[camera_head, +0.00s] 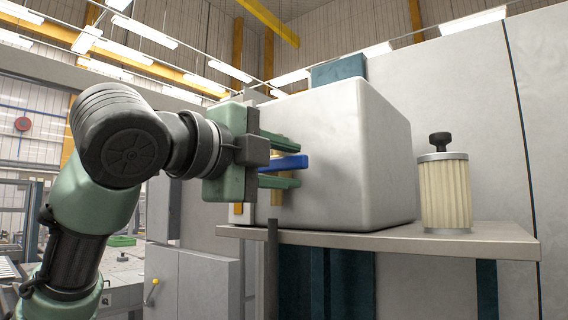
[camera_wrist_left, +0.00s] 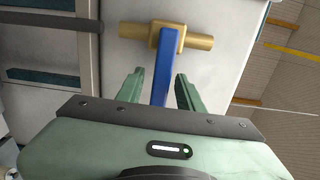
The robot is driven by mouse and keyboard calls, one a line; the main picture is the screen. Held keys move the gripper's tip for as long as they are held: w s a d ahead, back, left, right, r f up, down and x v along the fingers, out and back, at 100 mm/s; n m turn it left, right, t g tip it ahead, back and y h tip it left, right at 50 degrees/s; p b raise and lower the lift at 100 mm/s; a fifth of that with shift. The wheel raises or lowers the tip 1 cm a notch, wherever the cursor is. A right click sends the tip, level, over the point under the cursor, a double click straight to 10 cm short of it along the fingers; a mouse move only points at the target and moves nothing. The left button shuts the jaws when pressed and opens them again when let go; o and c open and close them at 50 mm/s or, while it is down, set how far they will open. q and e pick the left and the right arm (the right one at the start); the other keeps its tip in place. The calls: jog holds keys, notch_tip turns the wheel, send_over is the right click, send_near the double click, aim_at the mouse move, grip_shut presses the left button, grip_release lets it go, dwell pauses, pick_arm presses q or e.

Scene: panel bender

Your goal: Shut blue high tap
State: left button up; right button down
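The tap's blue handle (camera_head: 290,162) shows in the head view between the two green fingers of my left gripper (camera_head: 297,164). In the left wrist view the blue handle (camera_wrist_left: 166,62) runs from the brass tap body (camera_wrist_left: 187,41) down towards the palm. The left gripper (camera_wrist_left: 160,73) is open, with one finger on each side of the handle and a visible gap on both sides. In the head view the brass part (camera_head: 277,190) is mostly hidden behind the fingers. My right gripper is in neither view.
A large pale rounded housing (camera_head: 350,150) stands right beside the fingers, on a grey shelf (camera_head: 400,239). A pleated filter cartridge (camera_head: 445,195) with a black knob stands on the shelf at the right. A dark bar (camera_wrist_left: 50,21) shows at the upper left of the wrist view.

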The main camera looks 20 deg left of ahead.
pick_arm(q)
jog(key=shift+s+a+f+b, duration=0.1)
jog(key=shift+s+a+b, duration=0.05)
jog(key=shift+s+b, duration=0.25)
jog(key=b+v, duration=0.2)
jog(key=v, duration=0.5)
jog(key=shift+b, duration=0.3)
